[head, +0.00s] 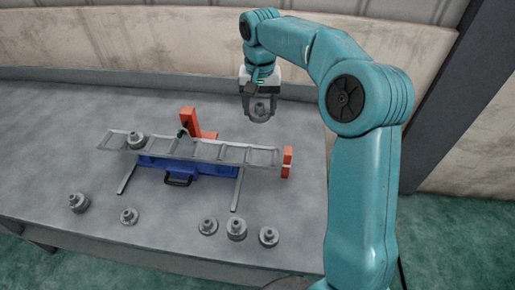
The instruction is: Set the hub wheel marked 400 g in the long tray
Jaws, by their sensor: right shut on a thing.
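My right gripper (259,113) is shut on a grey hub wheel (261,107) and holds it up above the back right of the table. The long tray (230,152), a grey ladder-like piece with several compartments, lies across the middle of the table, lower and to the left of this gripper. Another hub wheel (136,141) sits in the tray near its left end. Marks on the wheels are too small to read, so I cannot tell which one is 400 g. My left gripper is not in view.
Several loose hub wheels, among them a larger one (236,229), stand along the table's front. A blue base (205,170) with a black handle lies under the tray. An orange upright (189,120) stands behind it, and an orange block (287,162) at its right end.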

